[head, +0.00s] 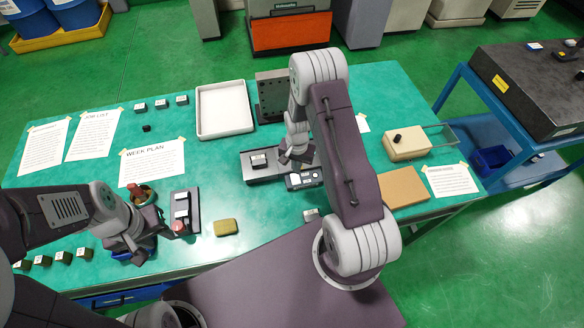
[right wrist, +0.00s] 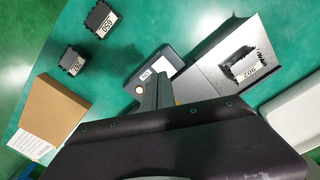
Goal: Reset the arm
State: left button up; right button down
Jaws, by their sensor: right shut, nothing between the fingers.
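My right arm reaches across the middle of the table in the head view. Its gripper (head: 294,158) is low over the grey metal plate (head: 262,177) and a dark grey device with a display (head: 304,180). In the right wrist view the fingers (right wrist: 151,92) are together and empty, in front of the grey device (right wrist: 166,68). A labelled block (right wrist: 243,67) sits on the metal plate beside them. My left gripper (head: 160,232) is low at the left front, near a dark stand with pale blocks (head: 186,212). The gap between its fingers is unclear.
A white tray (head: 224,131) and a drilled upright plate (head: 271,97) stand at the back. A beige box (head: 405,145) and a brown cardboard piece (head: 403,187) are at the right. An olive block (head: 226,227) lies near the front. Paper sheets cover the left.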

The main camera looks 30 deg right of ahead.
jog(key=shift+f, duration=0.25)
jog(key=w+a+r+n+t+b, duration=0.25)
jog(key=a+r+b, duration=0.35)
jog(key=r, duration=0.4)
jog(key=s+a+r+n+g+b, duration=0.1)
jog(key=s+n, duration=0.5)
jog(key=s, duration=0.9)
jog(key=shift+a+b, duration=0.3)
jog(key=shift+b, duration=0.25)
jog(key=shift+s+r, duration=0.1)
jog(key=shift+s, duration=0.1)
